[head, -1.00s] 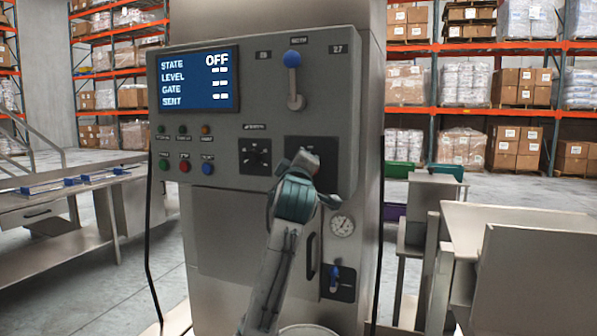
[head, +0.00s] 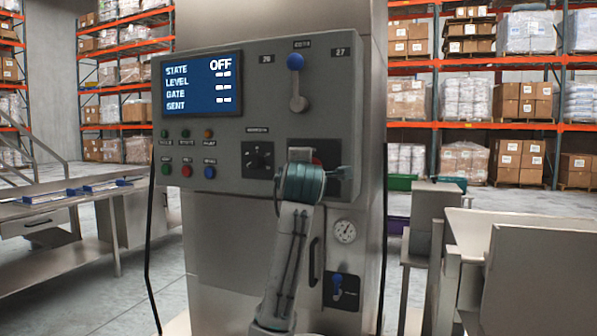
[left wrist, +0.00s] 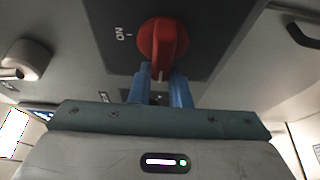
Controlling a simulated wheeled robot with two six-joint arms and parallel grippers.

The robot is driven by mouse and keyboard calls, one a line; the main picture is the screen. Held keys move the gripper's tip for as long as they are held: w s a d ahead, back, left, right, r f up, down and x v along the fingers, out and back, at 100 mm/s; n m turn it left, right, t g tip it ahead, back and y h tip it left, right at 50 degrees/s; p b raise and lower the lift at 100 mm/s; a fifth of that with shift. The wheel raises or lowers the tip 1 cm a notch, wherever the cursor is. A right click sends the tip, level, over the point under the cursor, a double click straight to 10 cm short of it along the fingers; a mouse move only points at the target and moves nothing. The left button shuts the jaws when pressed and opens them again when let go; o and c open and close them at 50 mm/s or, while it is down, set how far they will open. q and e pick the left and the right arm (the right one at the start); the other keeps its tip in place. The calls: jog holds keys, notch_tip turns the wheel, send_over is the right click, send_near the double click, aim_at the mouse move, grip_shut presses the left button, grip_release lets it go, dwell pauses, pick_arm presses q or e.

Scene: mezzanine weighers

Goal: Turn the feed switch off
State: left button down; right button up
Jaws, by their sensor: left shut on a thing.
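The feed switch is a red rotary knob (left wrist: 163,42) on a dark plate (left wrist: 105,15). In the left wrist view an ON mark stands to the left of the knob, and its grip ridge points down toward my gripper, away from ON. My left gripper (left wrist: 160,88) has its blue fingers shut on the ridge. The display (head: 204,85) reads STATE OFF. My right gripper is not in view.
The grey panel also carries a blue-knobbed lever (head: 296,80), a black selector dial (head: 257,158) and several small push buttons. Below are a round gauge (head: 344,231) and a blue-handled valve (head: 338,287). Steel benches stand on both sides.

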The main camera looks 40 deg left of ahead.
pick_arm(q)
jog(key=shift+f, duration=0.2)
jog(key=c, duration=1.4)
grip_release()
jog(key=shift+o, duration=0.2)
jog(key=shift+w+d, duration=0.1)
jog(key=shift+w, duration=0.05)
jog(key=shift+r, duration=0.15)
